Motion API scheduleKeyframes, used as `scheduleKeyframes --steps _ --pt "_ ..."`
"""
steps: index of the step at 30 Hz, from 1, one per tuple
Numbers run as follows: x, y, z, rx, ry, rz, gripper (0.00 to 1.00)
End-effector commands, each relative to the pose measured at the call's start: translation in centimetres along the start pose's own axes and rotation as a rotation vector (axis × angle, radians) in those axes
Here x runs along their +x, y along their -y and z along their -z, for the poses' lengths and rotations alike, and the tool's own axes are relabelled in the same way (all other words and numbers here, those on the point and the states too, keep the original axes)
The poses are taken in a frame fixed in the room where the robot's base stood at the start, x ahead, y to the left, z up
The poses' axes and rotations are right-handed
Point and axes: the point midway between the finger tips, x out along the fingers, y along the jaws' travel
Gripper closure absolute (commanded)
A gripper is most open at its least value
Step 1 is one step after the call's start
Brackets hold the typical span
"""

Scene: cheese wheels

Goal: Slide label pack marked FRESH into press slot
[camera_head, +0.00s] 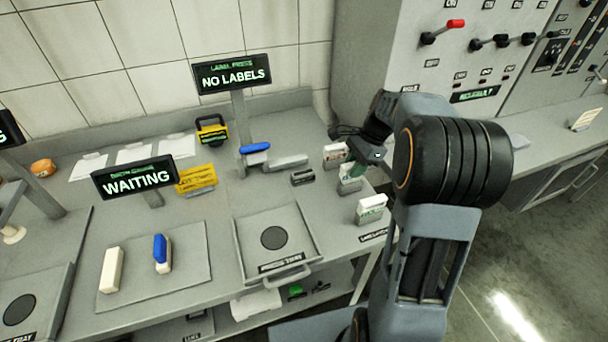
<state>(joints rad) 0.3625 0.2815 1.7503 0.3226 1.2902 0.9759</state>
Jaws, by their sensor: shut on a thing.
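My gripper (357,164) points down at the right side of the bench and is shut on a green-and-white label pack (350,184), whose top it partly hides. A pack with a reddish-brown marking (335,152) stands just behind it. A white pack with a green marking (371,207) stands in front, near the bench's right edge. The print on the packs is too small to read, so I cannot tell which says FRESH. The label press (284,163), with a blue handle (255,148), is to the left under a sign (233,75) reading "NO LABELS". A small dark piece (302,177) sits by it; the slot is not clearly visible.
A square tray (308,243) with a dark disc is in front of the press. A "WAITING" sign (136,180), a yellow card (197,179) and a mat (197,274) with a white block and a blue-topped block are at left. A lever panel (420,75) stands behind my arm.

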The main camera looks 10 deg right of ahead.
Motion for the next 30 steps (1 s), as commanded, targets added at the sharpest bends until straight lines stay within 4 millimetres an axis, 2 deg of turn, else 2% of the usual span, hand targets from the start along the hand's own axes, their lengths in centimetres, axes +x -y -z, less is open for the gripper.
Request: scheduleKeyframes --steps 30 --pt "-3.2 0.0 -1.2 0.000 0.000 0.000 1.00"
